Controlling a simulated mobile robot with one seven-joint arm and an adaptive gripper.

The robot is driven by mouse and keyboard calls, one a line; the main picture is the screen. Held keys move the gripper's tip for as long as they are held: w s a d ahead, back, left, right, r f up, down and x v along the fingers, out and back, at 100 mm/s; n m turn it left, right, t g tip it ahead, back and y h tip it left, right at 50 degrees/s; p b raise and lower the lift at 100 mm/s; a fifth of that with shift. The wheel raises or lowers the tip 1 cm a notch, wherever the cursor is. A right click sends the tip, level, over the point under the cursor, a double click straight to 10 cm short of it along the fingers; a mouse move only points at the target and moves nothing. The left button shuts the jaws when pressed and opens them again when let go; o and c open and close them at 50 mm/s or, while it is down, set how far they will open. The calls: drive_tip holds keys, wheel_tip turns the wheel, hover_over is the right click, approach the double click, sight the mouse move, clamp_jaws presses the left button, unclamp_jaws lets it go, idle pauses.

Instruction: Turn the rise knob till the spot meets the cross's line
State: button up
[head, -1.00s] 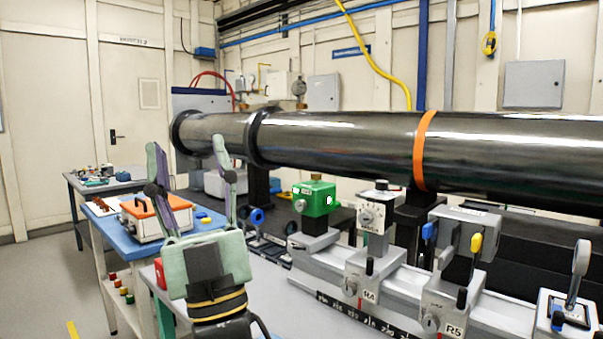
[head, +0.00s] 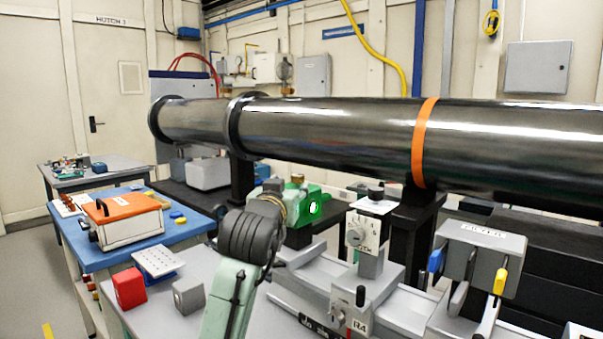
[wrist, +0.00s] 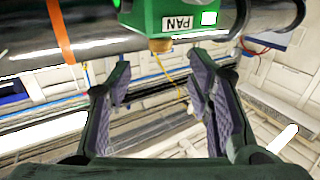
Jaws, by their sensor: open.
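A green box (head: 314,205) with a brass knob (head: 296,178) on top and a bright white spot on its face stands on the rail in the head view. In the wrist view the green box (wrist: 150,14) appears inverted, labelled PAN, with its brass knob (wrist: 160,44) pointing down the picture. My gripper (wrist: 158,82) is open and empty; its two purple-padded fingers lie either side of the knob's line, apart from it. No rise label is readable, nor can I make out the cross.
A white dial box (head: 358,232) with a black top knob stands right of the green box. A filter unit (head: 480,255) with levers is farther right. The dark beam pipe (head: 330,140) runs behind. A red block (head: 129,287) and grey block (head: 189,295) sit at front left.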

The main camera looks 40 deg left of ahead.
sight(296, 177)
drive_tip(key=p+x, duration=0.4)
drive_tip(key=x, duration=0.6)
drive_tip(key=shift+w+a+r, duration=0.1)
drive_tip(key=shift+a, duration=0.05)
clamp_jaws()
idle(0.4)
